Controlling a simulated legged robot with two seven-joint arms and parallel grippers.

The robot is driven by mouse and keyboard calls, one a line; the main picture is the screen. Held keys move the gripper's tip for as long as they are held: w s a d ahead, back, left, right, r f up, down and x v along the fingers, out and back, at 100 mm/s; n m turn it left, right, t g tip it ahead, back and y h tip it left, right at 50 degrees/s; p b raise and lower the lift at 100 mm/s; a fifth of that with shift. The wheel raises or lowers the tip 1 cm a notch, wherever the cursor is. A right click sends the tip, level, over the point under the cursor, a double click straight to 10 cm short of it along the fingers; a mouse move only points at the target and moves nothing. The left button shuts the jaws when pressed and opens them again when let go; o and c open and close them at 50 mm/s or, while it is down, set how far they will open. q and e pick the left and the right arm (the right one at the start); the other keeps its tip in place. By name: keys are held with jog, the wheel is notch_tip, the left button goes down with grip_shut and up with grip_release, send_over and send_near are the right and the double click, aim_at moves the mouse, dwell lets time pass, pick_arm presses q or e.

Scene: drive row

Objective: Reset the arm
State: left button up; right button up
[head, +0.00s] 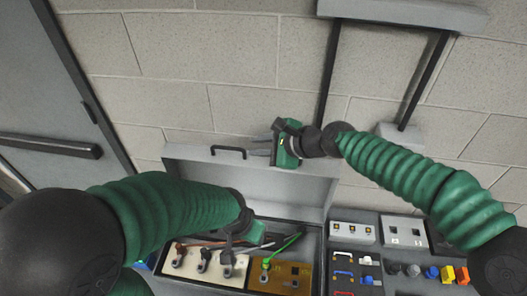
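My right arm comes in from the right, green and ribbed. Its green and black gripper (260,147) is raised in front of the open grey lid, near the black handle, pointing left. Its grey fingers look apart with nothing between them. My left arm comes in from the left. Its gripper (262,246) is low over the open box, above the cable panel. Its fingertips are small and partly hidden by its own body, so their spacing is unclear.
The open box has a raised grey lid (190,160) with a black handle (228,152). Inside are a white panel (215,270) and a tan panel (290,278) with a green cable (283,246). Switch panels stand at right. A door (40,90) is at left.

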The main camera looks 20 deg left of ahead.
jog(key=s+d+f+n+h+b, duration=0.2)
jog(key=d+f+n+h+b, duration=0.1)
jog(key=d+f, duration=0.7)
jog(key=s+d+f+n+h+b, duration=0.2)
jog(key=d+f+n+h+b, duration=0.15)
jog(key=d+f, duration=0.75)
jog(key=s+d+f+n+h+b, duration=0.1)
jog(key=s+d+f+n+h, duration=0.1)
jog(key=s+d, duration=0.4)
jog(key=s+d+f+n+h+b, duration=0.2)
jog(key=s+d, duration=0.4)
jog(key=d, duration=1)
notch_tip(320, 180, down, 2)
jog(key=shift+s+d+f+n+b, duration=0.1)
jog(key=shift+s+d+n+b, duration=0.25)
jog(key=shift+n, duration=0.4)
